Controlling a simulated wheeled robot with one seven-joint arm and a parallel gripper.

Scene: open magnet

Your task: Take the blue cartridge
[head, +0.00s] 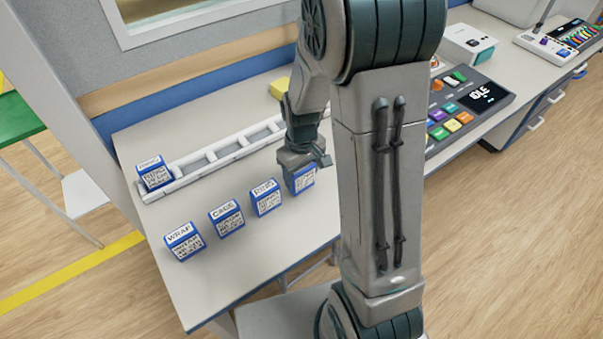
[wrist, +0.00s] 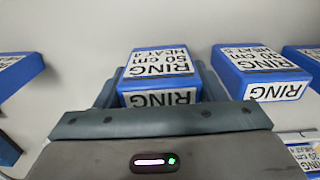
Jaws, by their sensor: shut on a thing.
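My gripper (head: 302,162) is shut on a blue cartridge (head: 301,181) at the right end of a row on the table. In the wrist view this held cartridge (wrist: 158,66) is in the middle, with a white label reading "RING 50 cm", upside down. I cannot tell whether it touches the table. Three more blue cartridges with white labels stand to its left: one that seems to read RING (head: 265,197), CASE (head: 227,218) and WRAP (head: 184,242). Another blue cartridge (head: 154,176) sits in the left end of the rack.
A white slotted rack (head: 226,153) runs along the table (head: 200,290) behind the row; its other visible slots look empty. A panel with coloured buttons and an "IDLE" screen (head: 484,95) is at the right, partly behind my arm.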

